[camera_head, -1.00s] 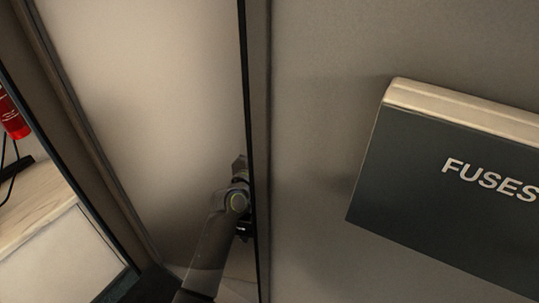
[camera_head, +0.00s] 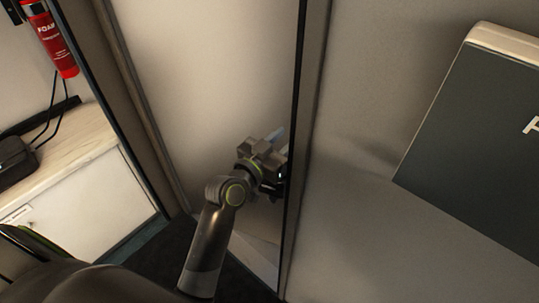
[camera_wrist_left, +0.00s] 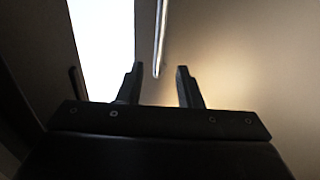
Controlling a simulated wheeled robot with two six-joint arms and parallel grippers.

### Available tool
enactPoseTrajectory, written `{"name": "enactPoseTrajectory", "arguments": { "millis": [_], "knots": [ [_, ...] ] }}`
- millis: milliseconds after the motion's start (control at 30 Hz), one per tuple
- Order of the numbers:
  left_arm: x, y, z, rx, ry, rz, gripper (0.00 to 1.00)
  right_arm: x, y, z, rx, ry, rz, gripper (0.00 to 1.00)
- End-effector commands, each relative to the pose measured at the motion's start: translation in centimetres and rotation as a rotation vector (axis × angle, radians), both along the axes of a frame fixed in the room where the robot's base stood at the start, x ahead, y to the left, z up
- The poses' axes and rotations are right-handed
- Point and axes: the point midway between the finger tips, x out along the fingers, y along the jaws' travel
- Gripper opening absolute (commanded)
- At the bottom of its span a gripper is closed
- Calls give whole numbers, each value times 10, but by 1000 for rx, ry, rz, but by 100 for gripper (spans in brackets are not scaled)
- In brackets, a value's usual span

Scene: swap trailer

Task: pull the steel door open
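The steel door (camera_head: 205,80) is a tall, pale, smooth panel in the middle left of the head view, with a dark vertical edge along its right side. My left gripper (camera_head: 276,165) is in front of the panel, close to that dark edge. In the left wrist view, the left gripper (camera_wrist_left: 157,80) has its two fingers apart. A thin pale upright strip (camera_wrist_left: 160,38) ends between the fingertips. I cannot tell whether it is a handle or the door's edge. Neither finger visibly touches it. My right gripper is in neither view.
On the left are a red fire extinguisher (camera_head: 53,45) and a wood-topped white cabinet (camera_head: 95,205), with a black item (camera_head: 14,160) on top. Dark floor shows below.

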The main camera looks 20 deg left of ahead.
Motion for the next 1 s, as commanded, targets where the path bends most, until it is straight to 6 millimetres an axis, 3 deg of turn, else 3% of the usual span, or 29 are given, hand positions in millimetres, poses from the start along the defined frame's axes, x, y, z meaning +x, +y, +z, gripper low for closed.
{"name": "enactPoseTrajectory", "arguments": {
  "millis": [100, 333, 1000],
  "knots": [
    [-21, 7, -3, 0, 1, 1, 32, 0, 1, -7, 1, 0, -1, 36],
    [-46, 15, -1, 1, 1, 1, 32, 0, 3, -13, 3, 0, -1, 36],
    [-49, 17, -5, 1, 10, 2, 32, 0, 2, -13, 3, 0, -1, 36]
  ]
}}
